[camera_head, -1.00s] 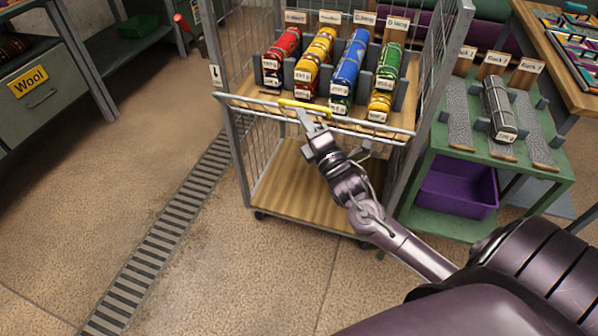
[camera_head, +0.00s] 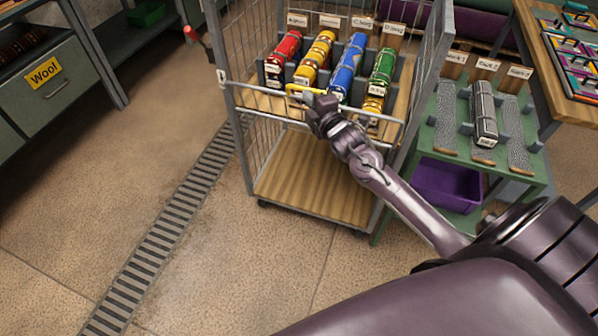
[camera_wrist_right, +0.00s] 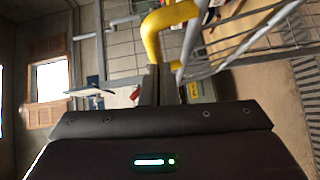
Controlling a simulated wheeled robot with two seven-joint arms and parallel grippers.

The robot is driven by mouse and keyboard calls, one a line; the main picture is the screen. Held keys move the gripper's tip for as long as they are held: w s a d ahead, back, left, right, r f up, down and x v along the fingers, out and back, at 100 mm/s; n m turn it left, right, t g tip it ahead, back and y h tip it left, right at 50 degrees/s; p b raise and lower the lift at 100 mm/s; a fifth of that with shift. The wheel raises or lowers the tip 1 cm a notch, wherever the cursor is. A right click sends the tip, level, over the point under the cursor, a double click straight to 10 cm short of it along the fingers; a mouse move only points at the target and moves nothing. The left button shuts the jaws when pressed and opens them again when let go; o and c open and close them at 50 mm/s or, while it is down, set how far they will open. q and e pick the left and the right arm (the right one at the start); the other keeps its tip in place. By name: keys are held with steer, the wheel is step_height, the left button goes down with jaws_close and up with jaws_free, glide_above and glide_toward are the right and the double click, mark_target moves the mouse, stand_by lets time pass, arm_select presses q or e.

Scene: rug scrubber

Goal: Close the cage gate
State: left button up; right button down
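The wire cage (camera_head: 245,150) stands on a wooden base at the centre of the head view. Its gate is a low mesh panel across the front, with a metal top bar (camera_head: 252,86) and a yellow handle (camera_head: 308,89). The bar lies in front of the lower ends of the rolls. My right gripper (camera_head: 316,97) is at the handle. In the right wrist view, the yellow handle (camera_wrist_right: 165,28) runs down to the close-set fingertips (camera_wrist_right: 160,78), which appear shut on it. The arm hides part of the gate's middle. My left gripper is out of view.
Several coloured rolls (camera_head: 351,66) lie on the cage's shelf. A green rack (camera_head: 436,170) with a purple bin (camera_head: 446,187) stands close on the right. A drawer cabinet (camera_head: 60,95) stands at the left. The floor left of the cage, with a drain grate (camera_head: 165,225), is clear.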

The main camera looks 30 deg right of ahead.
mark_target(314, 90)
steer(key=shift+w+d+r+p, duration=0.5)
steer(key=shift+w+d+p, duration=0.1)
steer(key=shift+d, duration=0.1)
steer(key=shift+w+d+m+g+p, duration=0.4)
steer(key=shift+d, duration=0.1)
steer(key=shift+d+r, duration=0.1)
steer(key=shift+d, duration=0.05)
